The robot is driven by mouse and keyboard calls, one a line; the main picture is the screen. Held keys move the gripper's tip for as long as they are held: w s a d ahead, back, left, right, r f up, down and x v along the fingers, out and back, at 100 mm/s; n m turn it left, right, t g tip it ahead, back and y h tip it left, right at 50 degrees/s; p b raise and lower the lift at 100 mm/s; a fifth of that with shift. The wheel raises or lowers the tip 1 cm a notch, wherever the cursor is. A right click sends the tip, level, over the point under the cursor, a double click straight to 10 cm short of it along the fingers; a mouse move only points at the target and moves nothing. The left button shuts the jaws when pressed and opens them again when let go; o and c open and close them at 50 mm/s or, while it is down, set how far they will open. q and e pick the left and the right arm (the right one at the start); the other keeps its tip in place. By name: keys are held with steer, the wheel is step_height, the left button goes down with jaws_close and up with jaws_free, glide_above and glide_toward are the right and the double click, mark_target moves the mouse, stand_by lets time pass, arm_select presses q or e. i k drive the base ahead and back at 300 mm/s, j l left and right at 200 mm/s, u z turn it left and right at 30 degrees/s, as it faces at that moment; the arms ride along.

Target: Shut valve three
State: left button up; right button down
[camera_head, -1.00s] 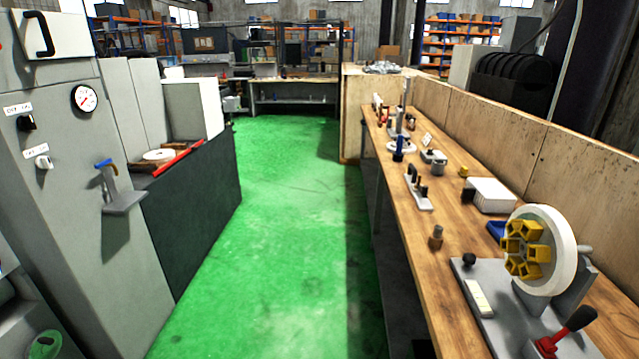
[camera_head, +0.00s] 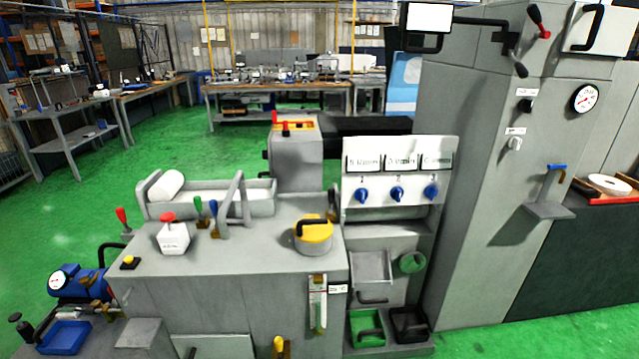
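The knobs' pointers are too small to tell whether any valve is open or shut. Neither of my grippers is in view.
A grey machine tank (camera_head: 225,275) with a yellow-lidded pot (camera_head: 313,236) stands left of the panel. A tall grey cabinet (camera_head: 465,180) with a gauge (camera_head: 584,98) stands right of it. Trays (camera_head: 366,328) sit below the panel. Green floor (camera_head: 100,190) is open at the left.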

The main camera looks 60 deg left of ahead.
mark_target(430, 192)
steer(key=u, duration=1.25)
